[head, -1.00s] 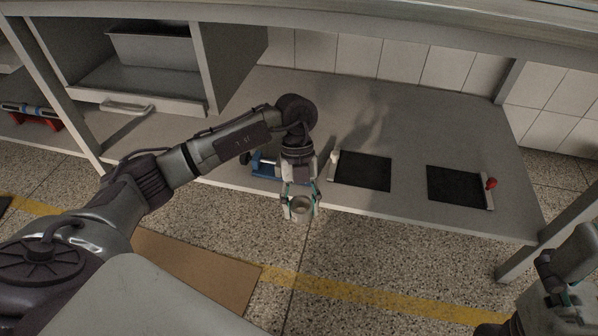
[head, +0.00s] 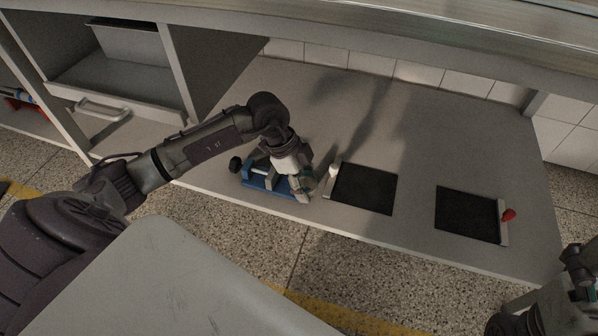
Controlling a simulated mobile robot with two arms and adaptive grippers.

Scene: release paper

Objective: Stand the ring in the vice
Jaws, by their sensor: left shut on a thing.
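The blue vice (head: 254,183) lies near the front edge of the low grey shelf, with a black knob at its left end and a pale bar across it. My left gripper (head: 301,193) points down at the right end of the vice, shut on the ring. The ring is mostly hidden by the fingers and hard to make out; whether it touches the vice I cannot tell. My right gripper (head: 577,268) shows partly at the lower right edge, far from the vice, its jaw state unclear.
Right of the vice is a black pad (head: 364,188) with a white-knobbed bar close to my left gripper. Farther right is another black pad (head: 467,214) with a red knob. A drawer unit (head: 120,112) stands at left. The back of the shelf is clear.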

